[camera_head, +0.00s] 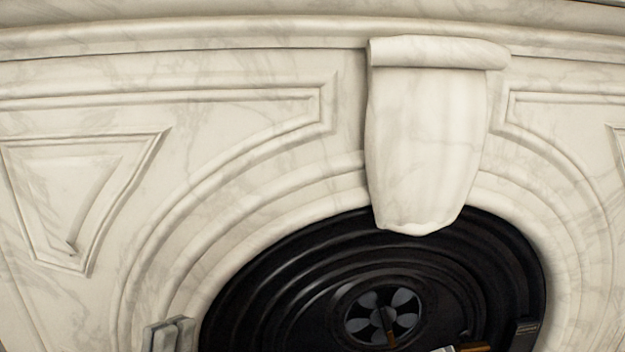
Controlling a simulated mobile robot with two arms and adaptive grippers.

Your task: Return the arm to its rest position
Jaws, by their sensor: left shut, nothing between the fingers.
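My left gripper (169,334) shows at the bottom edge, left of the middle. Only its two grey fingertips are in view. They are close together, with nothing held between them. The rest of the left arm is below the picture. The fingertips appear in front of the left side of the marble arch; I cannot tell how far from it they are. My right gripper is not in view.
A white marble fireplace (240,120) fills the view. Its keystone (427,140) hangs over the black round-topped insert (285,270) with a flower-like vent (384,310). A dark piece (525,334) and an orange-brown piece (474,348) show at the bottom right, mostly cut off.

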